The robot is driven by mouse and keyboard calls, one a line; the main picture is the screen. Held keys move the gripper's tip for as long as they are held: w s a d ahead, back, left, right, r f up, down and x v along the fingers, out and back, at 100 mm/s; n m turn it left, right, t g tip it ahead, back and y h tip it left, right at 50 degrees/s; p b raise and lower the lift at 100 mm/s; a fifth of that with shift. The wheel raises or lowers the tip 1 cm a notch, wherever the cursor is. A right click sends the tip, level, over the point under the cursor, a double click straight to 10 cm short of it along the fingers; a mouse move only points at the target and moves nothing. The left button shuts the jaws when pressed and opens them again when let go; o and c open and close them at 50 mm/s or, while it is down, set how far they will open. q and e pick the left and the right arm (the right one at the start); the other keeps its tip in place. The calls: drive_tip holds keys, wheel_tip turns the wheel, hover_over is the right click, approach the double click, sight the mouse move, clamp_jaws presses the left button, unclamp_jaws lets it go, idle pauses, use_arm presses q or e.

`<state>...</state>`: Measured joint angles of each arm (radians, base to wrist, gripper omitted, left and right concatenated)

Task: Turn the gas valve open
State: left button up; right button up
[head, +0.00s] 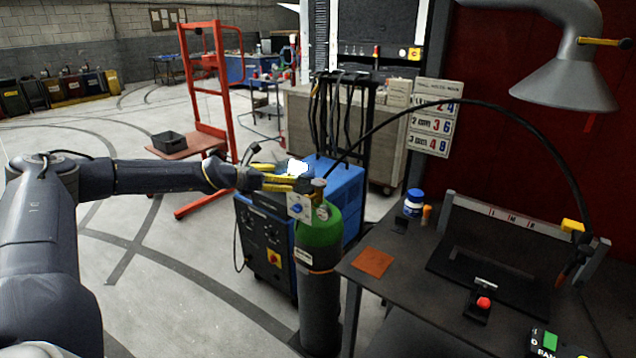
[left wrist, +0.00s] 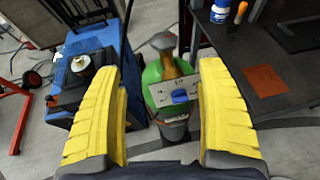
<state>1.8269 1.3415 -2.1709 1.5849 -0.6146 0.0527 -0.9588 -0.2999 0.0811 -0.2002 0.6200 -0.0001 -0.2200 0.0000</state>
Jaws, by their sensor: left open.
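A gas cylinder (head: 322,285) with a green top and dark grey body stands upright beside the bench. At its head is a pale plate with a blue handle (head: 297,208). In the left wrist view, the blue handle (left wrist: 180,96) lies across the pale plate (left wrist: 160,92), with a brass-brown neck (left wrist: 170,62) behind it. My left gripper (head: 290,183) is at the cylinder's head, partly overlapping it. Its yellow fingers are wide apart in the left wrist view (left wrist: 160,110), the blue handle showing between them. I cannot tell any contact. My right gripper is not in view.
A blue welding machine (head: 268,235) stands left of the cylinder. A dark bench (head: 420,300) is close on its right, with an orange-brown square (head: 373,262) and a blue-and-white jar (head: 414,202). A black hose (head: 480,103) arches overhead. A red frame (head: 207,100) stands behind.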

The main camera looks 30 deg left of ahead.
sight(319, 181)
use_arm(q)
drive_tip(key=x, duration=1.7)
drive_tip(key=shift+d+f, duration=0.3)
drive_tip(key=shift+f, duration=0.05)
drive_tip(key=c, duration=1.2)
